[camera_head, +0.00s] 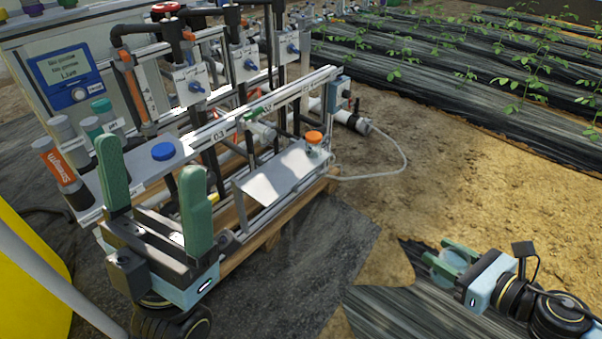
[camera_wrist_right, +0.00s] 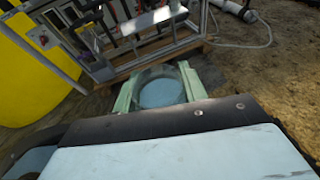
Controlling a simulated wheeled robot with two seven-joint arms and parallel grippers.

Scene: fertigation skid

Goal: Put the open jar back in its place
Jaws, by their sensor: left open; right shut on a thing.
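The open jar (camera_head: 443,270) is a pale bluish, see-through round jar. My right gripper (camera_head: 447,262) is shut on it, at the lower right of the head view, out over the ground and apart from the skid. In the right wrist view the jar (camera_wrist_right: 162,93) sits between the two green fingers, its round mouth showing and no lid on it. My left gripper (camera_head: 152,160) is open and empty at the skid's near left end. A blue cap (camera_head: 163,151) shows between its fingers, behind them. The jar's own place cannot be made out.
The skid's labelled rail (camera_head: 240,121) runs across the middle, with valves and pipes behind. An orange-capped container (camera_head: 314,138) stands at its right end, by a sloped white panel (camera_head: 283,170). A pale hose (camera_head: 395,170) lies on open soil.

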